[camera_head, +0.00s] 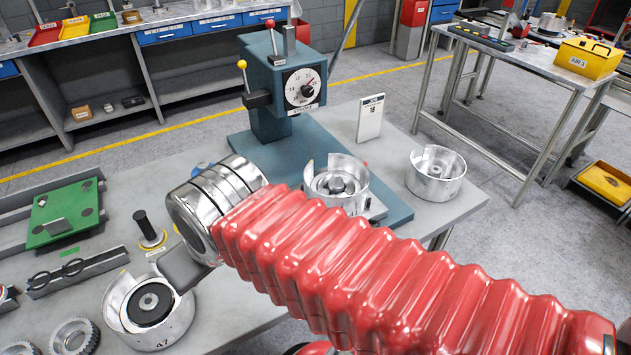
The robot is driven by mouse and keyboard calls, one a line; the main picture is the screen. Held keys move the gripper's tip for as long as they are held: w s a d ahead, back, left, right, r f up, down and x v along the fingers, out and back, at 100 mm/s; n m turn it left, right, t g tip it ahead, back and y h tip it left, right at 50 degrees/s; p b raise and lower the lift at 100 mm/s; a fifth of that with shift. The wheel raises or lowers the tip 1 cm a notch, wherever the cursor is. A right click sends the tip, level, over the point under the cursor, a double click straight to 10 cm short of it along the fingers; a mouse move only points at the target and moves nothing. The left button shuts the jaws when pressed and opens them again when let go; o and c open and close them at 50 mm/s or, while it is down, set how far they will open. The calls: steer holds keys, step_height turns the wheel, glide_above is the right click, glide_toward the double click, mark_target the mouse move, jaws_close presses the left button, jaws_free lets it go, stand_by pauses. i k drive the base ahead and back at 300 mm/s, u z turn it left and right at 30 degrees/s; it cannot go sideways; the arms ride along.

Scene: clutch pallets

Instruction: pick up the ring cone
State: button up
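A small piece with an upright black post on a round yellow and pale base (151,236) stands on the grey bench, with a small label in front of it. It may be the ring cone, but I cannot read the label. My gripper (184,268) hangs below my chrome wrist, just right of and in front of this piece. Only one dark grey part of it shows; the rest is hidden behind the wrist, so its opening does not show. It overlaps in view the rim of a silver housing marked A7 (150,325), which has a dark ring part inside.
A blue-green press (285,85) stands behind my arm. Two more silver housings, one under the press (337,200) and one at right (436,185), stand near a white card (370,117). A green board (64,208), a dark rack (77,272) and gears (74,337) are at left.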

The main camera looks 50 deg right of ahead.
mark_target(337, 180)
steer(key=u, duration=1.4)
steer(key=k, duration=1.6)
steer(key=z, duration=0.8)
steer(key=i, duration=0.35)
steer(key=z, duration=0.1)
